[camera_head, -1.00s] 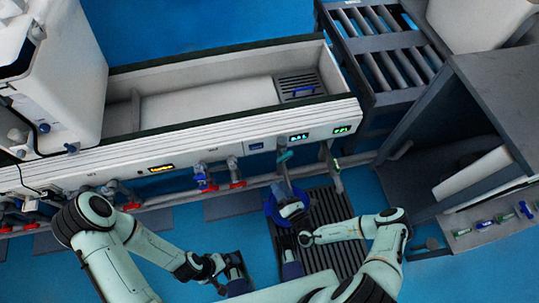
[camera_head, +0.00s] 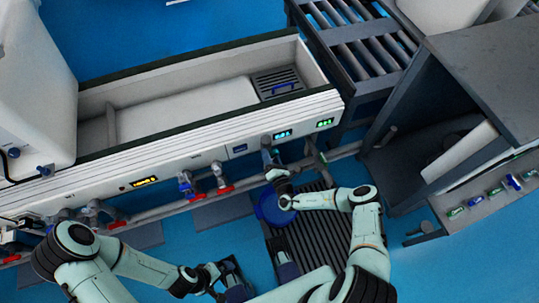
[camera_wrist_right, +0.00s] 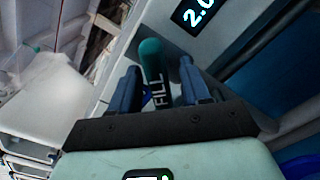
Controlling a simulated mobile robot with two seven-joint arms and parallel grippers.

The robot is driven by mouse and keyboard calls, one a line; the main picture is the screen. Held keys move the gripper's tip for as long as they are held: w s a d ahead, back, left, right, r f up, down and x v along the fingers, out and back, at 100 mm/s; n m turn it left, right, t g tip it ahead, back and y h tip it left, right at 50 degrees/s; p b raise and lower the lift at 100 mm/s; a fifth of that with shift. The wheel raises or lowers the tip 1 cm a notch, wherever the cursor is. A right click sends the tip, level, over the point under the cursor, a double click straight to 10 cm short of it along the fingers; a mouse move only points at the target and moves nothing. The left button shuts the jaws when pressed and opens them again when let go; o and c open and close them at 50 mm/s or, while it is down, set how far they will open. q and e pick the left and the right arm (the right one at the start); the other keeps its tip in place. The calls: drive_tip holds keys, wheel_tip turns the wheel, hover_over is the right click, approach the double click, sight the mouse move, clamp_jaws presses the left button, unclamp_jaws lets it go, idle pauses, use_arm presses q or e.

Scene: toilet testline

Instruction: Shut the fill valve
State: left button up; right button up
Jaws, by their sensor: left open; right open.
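The fill valve's teal handle (camera_wrist_right: 153,62), marked FILL, stands between the two blue fingers of my right gripper (camera_wrist_right: 160,75) in the right wrist view. The fingers are open, one on each side of it, with a gap showing. In the head view the valve (camera_head: 267,151) is on the tank's front panel. My right gripper (camera_head: 275,172) is just below it and partly covers it. My left gripper (camera_head: 222,276) is open and empty, low over the floor, away from the valve.
A long white tank (camera_head: 190,110) runs along the back. Red-handled valves (camera_head: 222,188) line a pipe to the left. A blue bucket (camera_head: 269,210) sits on a dark floor grate (camera_head: 312,235) under my right arm. A grey cabinet (camera_head: 480,75) stands at the right.

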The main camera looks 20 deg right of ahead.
drive_tip(key=shift+w, duration=0.4)
clamp_jaws()
drive_tip(key=shift+m, duration=0.3)
drive_tip(key=m, duration=0.3)
drive_tip(key=shift+m+b, duration=0.35)
drive_tip(key=shift+m, duration=1.85)
